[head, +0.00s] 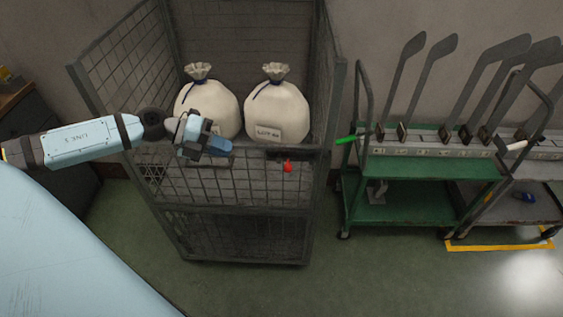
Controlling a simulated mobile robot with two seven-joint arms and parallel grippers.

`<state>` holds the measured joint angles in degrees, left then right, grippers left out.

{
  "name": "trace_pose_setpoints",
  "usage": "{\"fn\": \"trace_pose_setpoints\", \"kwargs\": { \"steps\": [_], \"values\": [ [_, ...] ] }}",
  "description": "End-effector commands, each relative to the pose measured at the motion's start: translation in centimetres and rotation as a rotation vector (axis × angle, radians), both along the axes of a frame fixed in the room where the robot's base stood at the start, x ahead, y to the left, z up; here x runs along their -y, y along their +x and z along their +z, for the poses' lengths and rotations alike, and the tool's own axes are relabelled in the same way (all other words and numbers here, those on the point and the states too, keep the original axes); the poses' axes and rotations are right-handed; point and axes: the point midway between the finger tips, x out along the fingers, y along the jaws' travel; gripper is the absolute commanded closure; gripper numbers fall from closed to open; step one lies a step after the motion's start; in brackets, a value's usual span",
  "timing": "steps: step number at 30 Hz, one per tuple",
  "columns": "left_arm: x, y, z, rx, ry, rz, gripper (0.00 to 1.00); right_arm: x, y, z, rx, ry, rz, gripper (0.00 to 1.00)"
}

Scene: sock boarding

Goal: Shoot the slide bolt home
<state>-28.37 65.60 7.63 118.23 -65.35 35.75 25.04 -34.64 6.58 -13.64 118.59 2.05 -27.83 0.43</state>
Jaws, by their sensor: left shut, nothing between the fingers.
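The slide bolt (287,167) shows as a red knob hanging at a dark bar on the front top rail of the wire cage, right of its middle. How far the bolt is shot cannot be told at this size. My left gripper (222,147) comes in from the left. It is shut and empty, over the cage's front rail, left of the red knob and apart from it. It hides part of the left sack and of the rail. My right gripper is not in view.
The wire cage (186,225) holds two tied white sacks, the left one (198,97) and the right one (277,110). A green cart (420,168) with several grey sock boards stands to the right. The floor in front of the cage is clear.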

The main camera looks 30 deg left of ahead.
Motion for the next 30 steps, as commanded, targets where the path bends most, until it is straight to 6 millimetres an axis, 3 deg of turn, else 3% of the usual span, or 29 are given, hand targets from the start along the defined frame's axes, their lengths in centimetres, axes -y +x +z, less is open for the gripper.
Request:
{"fn": "trace_pose_setpoints", "kwargs": {
  "steps": [14,30],
  "values": [
    [1.1,0.9,-0.7,0.003,-0.003,0.002,1.00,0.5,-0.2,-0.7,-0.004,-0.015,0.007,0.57],
    [6.9,4.9,-4.1,0.004,-0.007,0.003,1.00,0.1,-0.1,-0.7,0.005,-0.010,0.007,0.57]
  ]
}}
